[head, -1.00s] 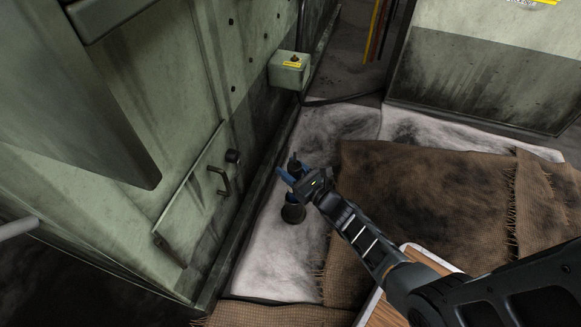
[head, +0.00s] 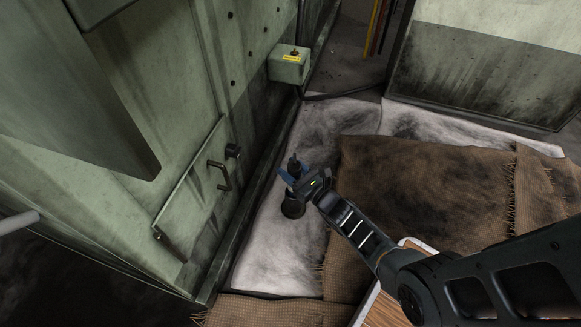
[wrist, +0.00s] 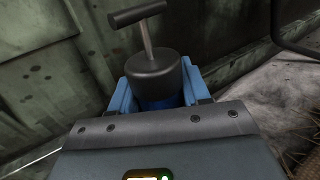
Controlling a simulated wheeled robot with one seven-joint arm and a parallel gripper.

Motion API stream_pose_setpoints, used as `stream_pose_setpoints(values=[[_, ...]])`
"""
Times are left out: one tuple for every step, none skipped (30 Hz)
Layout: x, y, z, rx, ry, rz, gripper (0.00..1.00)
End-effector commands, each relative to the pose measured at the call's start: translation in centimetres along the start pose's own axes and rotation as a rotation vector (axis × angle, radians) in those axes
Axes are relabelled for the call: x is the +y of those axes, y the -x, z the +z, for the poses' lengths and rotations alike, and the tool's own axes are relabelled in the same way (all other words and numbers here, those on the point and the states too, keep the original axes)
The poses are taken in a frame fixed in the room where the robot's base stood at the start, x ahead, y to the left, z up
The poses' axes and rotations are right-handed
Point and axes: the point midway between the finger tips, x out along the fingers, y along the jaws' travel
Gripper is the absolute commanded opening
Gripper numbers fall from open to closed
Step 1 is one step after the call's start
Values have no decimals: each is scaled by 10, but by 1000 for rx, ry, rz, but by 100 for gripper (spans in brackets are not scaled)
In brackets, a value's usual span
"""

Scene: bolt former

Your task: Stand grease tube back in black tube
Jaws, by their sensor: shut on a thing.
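The grease tube has a black cap and a T-shaped handle (wrist: 145,30); a strip of its blue body (wrist: 158,103) shows below the cap in the wrist view. In the head view its dark top (head: 293,163) sticks up above my gripper (head: 291,176). My gripper's blue fingers are shut on the grease tube, one on each side. The black tube (head: 293,207) stands upright on the pale floor sheet, directly under my gripper. The grease tube's lower end is hidden and appears to be inside the black tube.
Brown burlap (head: 420,200) lies to the right. A wooden-topped board (head: 385,305) is beneath my arm.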

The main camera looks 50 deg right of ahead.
Motion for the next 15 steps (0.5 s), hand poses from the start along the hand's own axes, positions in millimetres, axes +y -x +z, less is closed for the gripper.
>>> stream_pose_setpoints(values=[[-1, -1, 0, -2, 0, 0, 0], [-1, -1, -1, -2, 0, 0, 0], [0, -1, -3, -1, 0, 0, 0], [0, 0, -4, -1, 0, 0, 0], [0, 0, -4, -1, 0, 0, 0], [0, 0, -5, -2, 0, 0, 0], [0, -1, -6, -2, 0, 0, 0], [0, -1, -7, -2, 0, 0, 0], [0, -1, -8, -1, -1, 0, 0], [-1, -1, -9, -2, -1, 0, 0], [-1, -1, -9, -2, -1, -1, 0], [-1, -1, -10, -2, -1, -1, 0], [0, -1, -11, -2, -1, 0, 0], [0, -1, -12, -2, 0, 0, 0], [0, -1, -13, -2, 0, 0, 0]])
